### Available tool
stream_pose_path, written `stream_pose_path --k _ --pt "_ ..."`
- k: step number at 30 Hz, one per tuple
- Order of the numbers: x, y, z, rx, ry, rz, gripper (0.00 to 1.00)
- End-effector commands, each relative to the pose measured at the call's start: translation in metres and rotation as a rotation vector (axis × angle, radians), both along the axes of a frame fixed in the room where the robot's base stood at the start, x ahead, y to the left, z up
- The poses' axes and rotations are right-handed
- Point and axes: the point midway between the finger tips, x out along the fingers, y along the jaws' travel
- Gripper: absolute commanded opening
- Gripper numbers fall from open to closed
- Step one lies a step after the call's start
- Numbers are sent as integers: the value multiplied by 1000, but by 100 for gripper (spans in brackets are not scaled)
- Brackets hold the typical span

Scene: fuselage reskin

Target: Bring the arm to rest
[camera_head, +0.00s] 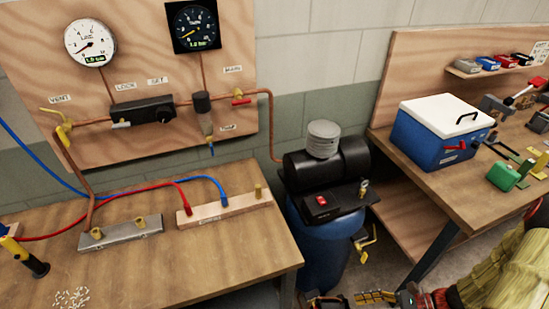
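An arm in a yellow-green padded sleeve (508,272) with a red cuff comes in from the lower right corner; it appears to be mine. At its left end, my gripper (345,301) shows only partly at the bottom edge, with dark and gold-coloured parts. It is low in front of the blue compressor tank (322,245) and lies between the two benches in the picture. The lower part is cut off by the frame, so its opening and anything in it are hidden.
The left bench (180,262) carries fittings, hoses and a yellow-black tool (24,258). A gauge panel (140,78) stands behind it. The right bench (425,190) holds a blue cooler-like box (435,142), a green item (503,176) and other tools. A yellow valve handle (365,240) sticks out beside the tank.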

Motion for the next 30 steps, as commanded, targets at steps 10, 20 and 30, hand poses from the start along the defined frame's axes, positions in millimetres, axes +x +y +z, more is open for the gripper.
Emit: stream_pose_path --k 10,20,30 --pt "-19 -12 82 -386 -356 620 67" --pt "-16 -17 164 -710 -636 1108 67" --pt "-12 6 257 -1033 -894 1432 67"
